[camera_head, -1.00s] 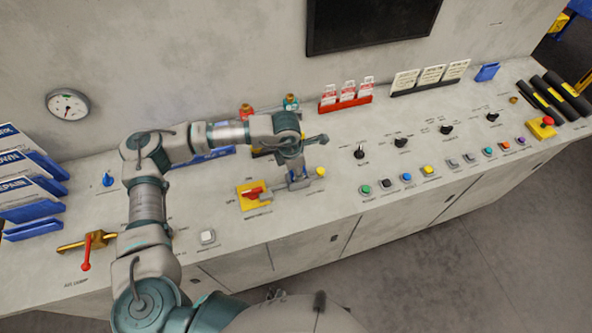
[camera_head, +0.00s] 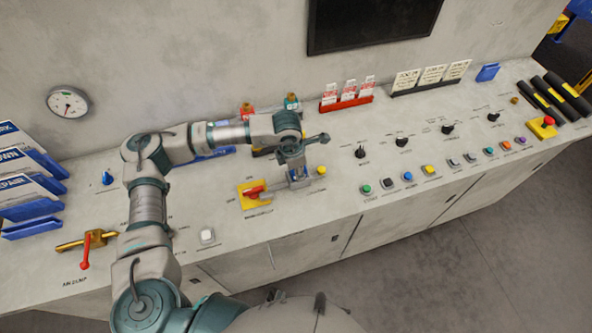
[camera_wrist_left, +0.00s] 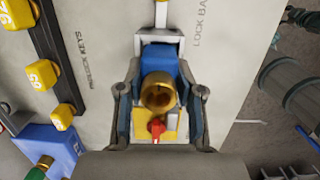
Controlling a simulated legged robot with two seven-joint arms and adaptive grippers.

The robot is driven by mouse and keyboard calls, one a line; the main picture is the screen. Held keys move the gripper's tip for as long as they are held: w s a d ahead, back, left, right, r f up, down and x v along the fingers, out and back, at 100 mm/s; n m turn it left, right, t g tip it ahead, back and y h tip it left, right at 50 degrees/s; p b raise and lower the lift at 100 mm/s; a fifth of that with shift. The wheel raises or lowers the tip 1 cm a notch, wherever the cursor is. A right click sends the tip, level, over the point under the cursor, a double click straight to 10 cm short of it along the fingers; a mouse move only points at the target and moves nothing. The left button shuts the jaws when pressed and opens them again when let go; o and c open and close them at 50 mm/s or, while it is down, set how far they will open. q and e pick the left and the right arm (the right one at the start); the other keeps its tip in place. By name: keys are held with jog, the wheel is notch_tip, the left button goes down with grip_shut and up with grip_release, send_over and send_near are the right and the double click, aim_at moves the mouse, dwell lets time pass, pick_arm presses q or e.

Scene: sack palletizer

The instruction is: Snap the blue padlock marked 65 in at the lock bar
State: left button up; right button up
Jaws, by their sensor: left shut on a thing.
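A blue padlock (camera_wrist_left: 160,57) with a round brass part (camera_wrist_left: 158,92) facing the camera sits between the fingers of my left gripper (camera_wrist_left: 160,105), which is shut on it. In the head view my left gripper (camera_head: 298,180) is low over the console beside the main-switch plate. The blue padlock is right by the grey lock bar fitting (camera_wrist_left: 165,20), next to the "LOCK BA" lettering. Its shackle is hidden, so I cannot tell whether it is through the bar or closed. Its number is not readable. My right gripper is not in view.
A yellow plate with a red switch handle (camera_head: 252,193) is just left of the gripper. A black rack (camera_wrist_left: 45,45) holds yellow key tags, one marked 65. A blue box (camera_wrist_left: 45,145) is at lower left. Push buttons (camera_head: 408,177) and selector knobs (camera_head: 400,141) lie to the right.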

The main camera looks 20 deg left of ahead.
pick_arm(q)
jog(key=shift+o, duration=0.4)
jog(key=shift+s+f+b, duration=0.25)
jog(key=shift+f, duration=0.4)
jog(key=shift+s+f+b, duration=0.2)
jog(key=shift+s+f, duration=0.05)
jog(key=shift+f, duration=0.45)
grip_shut()
jog(key=shift+w+f, duration=0.15)
jog(key=shift+w, duration=0.1)
grip_release()
jog(key=shift+w+f+g, duration=0.1)
jog(key=shift+g, duration=0.2)
jog(key=shift+o, duration=0.7)
jog(key=shift+f+b, duration=0.4)
jog(key=shift+b, duration=0.05)
jog(key=o, duration=1.7)
jog(key=shift+w, duration=0.1)
jog(key=r, duration=0.8)
jog(key=a+r, duration=0.1)
jog(key=r, duration=0.3)
jog(key=shift+s+r, duration=0.1)
jog(key=shift+s, duration=0.2)
